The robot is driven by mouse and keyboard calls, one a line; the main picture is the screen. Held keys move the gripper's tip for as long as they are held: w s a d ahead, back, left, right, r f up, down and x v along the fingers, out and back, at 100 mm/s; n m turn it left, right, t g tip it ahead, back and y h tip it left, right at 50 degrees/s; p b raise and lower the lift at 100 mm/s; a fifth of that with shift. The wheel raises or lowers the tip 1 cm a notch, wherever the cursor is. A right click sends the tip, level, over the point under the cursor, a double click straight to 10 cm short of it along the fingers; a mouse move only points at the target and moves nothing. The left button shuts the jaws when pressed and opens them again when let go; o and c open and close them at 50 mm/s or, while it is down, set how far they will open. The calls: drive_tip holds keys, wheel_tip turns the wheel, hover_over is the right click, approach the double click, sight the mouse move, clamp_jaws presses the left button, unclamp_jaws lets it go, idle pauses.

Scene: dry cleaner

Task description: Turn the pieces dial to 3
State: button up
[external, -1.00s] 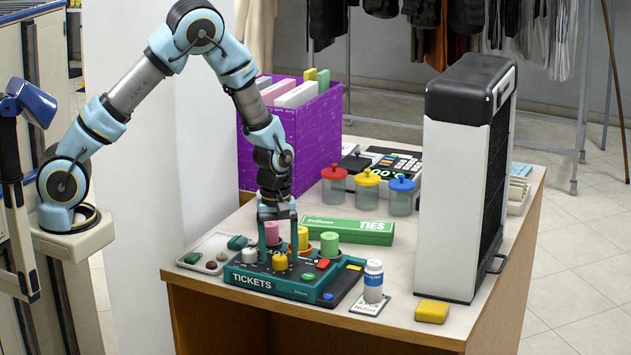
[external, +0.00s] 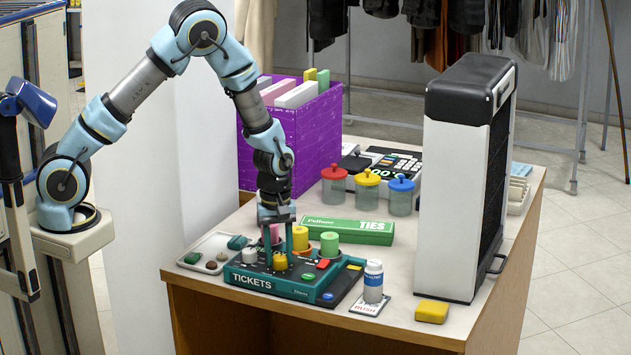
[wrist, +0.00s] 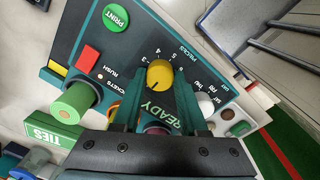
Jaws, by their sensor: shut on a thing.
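The ticket machine (external: 262,282) is a dark teal console on the counter, marked TICKETS on its front. Its yellow pieces dial (external: 280,262) sits on the sloped panel; the wrist view shows the dial (wrist: 160,74) ringed by white numbers beside the word PIECES. My gripper (external: 281,258) reaches straight down over the panel. In the wrist view its two teal fingers (wrist: 160,88) stand either side of the dial, shut on it. I cannot tell which number the dial points at. The fingers hide part of the panel around the READY display (wrist: 160,112).
Pink, yellow (external: 300,237) and green (external: 330,243) rolls stand behind the panel close to my fingers. A white knob (external: 249,255) is left of the dial. A round green PRINT button (wrist: 116,17) is on the panel.

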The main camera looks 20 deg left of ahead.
drive_tip(key=shift+m, duration=0.3)
clamp_jaws()
drive_tip(key=m+b, duration=0.1)
drive_tip(key=m, duration=0.2)
drive_tip(key=shift+w+m, duration=0.1)
drive_tip(key=shift+m, duration=0.2)
drive_tip(key=m+b, duration=0.1)
drive_tip(key=m, duration=0.3)
drive_tip(key=shift+m, duration=0.3)
drive_tip(key=m+b, duration=0.1)
drive_tip(key=m, duration=0.3)
drive_tip(key=shift+w+d+r+m, duration=0.1)
drive_tip(key=shift+m, duration=2.3)
drive_tip(key=o, duration=1.1)
unclamp_jaws()
drive_tip(key=shift+g, duration=0.3)
